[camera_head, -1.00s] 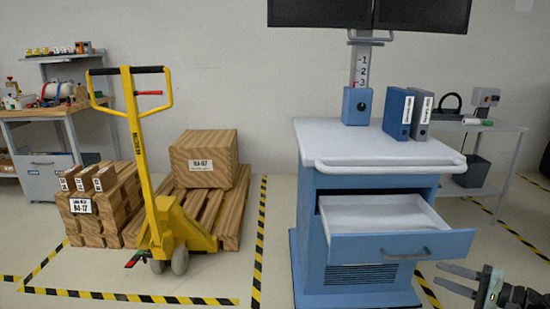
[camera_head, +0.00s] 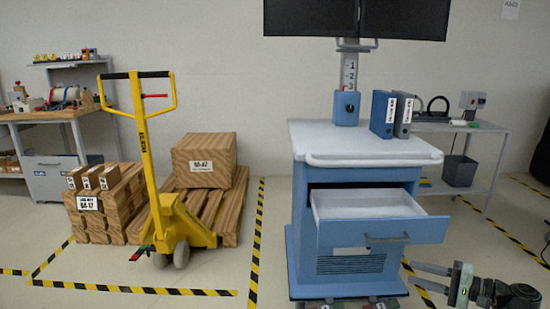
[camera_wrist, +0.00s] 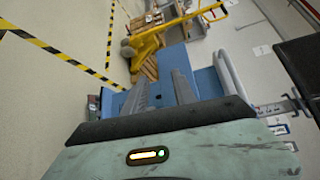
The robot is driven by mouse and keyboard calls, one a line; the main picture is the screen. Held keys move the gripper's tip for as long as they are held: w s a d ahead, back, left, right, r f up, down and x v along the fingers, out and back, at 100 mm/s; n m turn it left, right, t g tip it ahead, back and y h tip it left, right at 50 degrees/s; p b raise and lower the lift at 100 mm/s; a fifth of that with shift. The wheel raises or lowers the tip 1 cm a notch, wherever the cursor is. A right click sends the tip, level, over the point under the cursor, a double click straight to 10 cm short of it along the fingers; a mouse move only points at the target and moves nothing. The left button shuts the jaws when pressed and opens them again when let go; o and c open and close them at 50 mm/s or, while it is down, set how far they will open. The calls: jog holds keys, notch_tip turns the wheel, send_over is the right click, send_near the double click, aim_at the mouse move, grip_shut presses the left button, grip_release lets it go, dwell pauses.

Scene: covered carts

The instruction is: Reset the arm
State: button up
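My gripper (camera_head: 418,277) is at the lower right of the head view, to the right of the blue cart (camera_head: 308,225) and below its open drawer (camera_head: 384,234). Its two grey fingers point left with a gap between them and nothing in the gap. The wrist view also shows the gripper (camera_wrist: 160,80), its fingers apart and empty, with the blue cart beyond them. The drawer is pulled out and its white inside looks empty. Most of my arm is outside the head view.
A yellow pallet jack (camera_head: 148,165) stands by a wooden pallet with boxes (camera_head: 204,160) on the left. Two binders (camera_head: 382,114) stand on the cart top. A grey side table (camera_head: 485,165) is behind the cart. Open floor lies between cart and striped tape (camera_head: 254,245).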

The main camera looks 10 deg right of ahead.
jog(key=w+a+f+n+g+y, duration=0.1)
jog(key=w+a+f+n+g, duration=0.15)
jog(key=a, duration=0.55)
jog(key=w+a+f+n+g, duration=0.1)
jog(key=w+a+g, duration=0.15)
jog(key=a, duration=0.55)
jog(key=w+a+f+n+g+y, duration=0.1)
jog(key=w+a+g, duration=0.15)
jog(key=a, duration=0.65)
jog(key=s+a+f+n+g+h, duration=0.3)
jog(key=a+f+n+g+h, duration=0.45)
jog(key=a+f, duration=0.75)
jog(key=d+f+m+t+h, duration=0.1)
jog(key=d+t+h, duration=0.2)
jog(key=d+h, duration=0.4)
notch_tip(320, 180, up, 34)
jog(key=y+p, duration=0.1)
jog(key=p, duration=3.2)
jog(key=shift+w+d+f+p, duration=0.15)
jog(key=shift+w+f+p, duration=0.05)
jog(key=shift+w+p, duration=0.1)
